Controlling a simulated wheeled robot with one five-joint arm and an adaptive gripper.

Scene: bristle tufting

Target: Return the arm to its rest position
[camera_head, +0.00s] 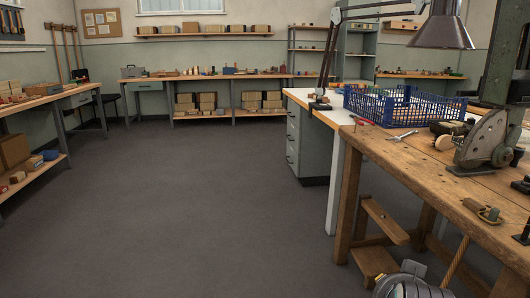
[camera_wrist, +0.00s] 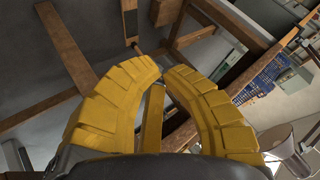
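My gripper (camera_wrist: 164,72) shows in the wrist view with two thick yellow ribbed fingers. They curve toward each other, and a narrow gap shows between their tips. I see nothing gripped at the tips. A yellowish strip (camera_wrist: 152,118) shows between the fingers lower down; I cannot tell what it is. The gripper seems to be in the air beside wooden bench legs and beams. The head view does not show the gripper's fingers.
A wooden workbench (camera_head: 420,160) stands at the right, with a blue crate (camera_head: 400,105), a red-handled tool (camera_head: 361,121), a metal machine (camera_head: 485,142) and an overhanging lamp (camera_head: 444,28). The crate also shows in the wrist view (camera_wrist: 262,75). Open grey floor (camera_head: 190,200) lies left.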

